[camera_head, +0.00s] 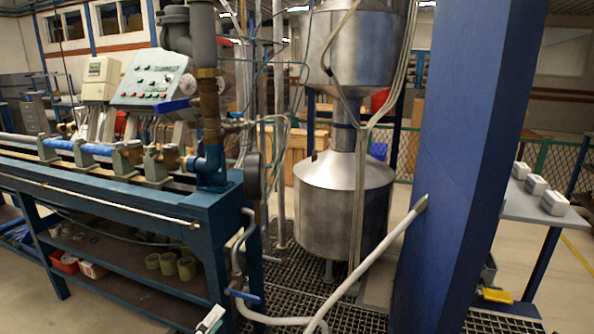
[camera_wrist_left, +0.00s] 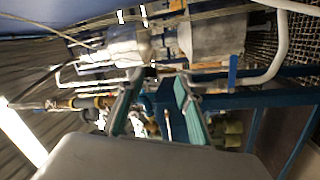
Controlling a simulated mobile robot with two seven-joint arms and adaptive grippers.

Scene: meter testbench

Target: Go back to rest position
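My left gripper (camera_wrist_left: 155,88) shows in the left wrist view as two greenish fingers standing apart, with a clear gap and nothing held between them. The blue test bench and its pipes lie beyond the fingertips, tilted in that view. In the head view only a small white and dark tip of my left gripper (camera_head: 210,320) shows at the bottom edge, in front of the bench. My right gripper is in neither view.
The blue meter bench (camera_head: 120,192) fills the left, with a sloped control panel (camera_head: 150,78) on top. A steel tank (camera_head: 325,215) stands in the middle on a grated floor. A wide blue column (camera_head: 465,150) and a slanted pale pipe (camera_head: 375,260) stand right of it. White boxes (camera_head: 536,184) sit on a side table.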

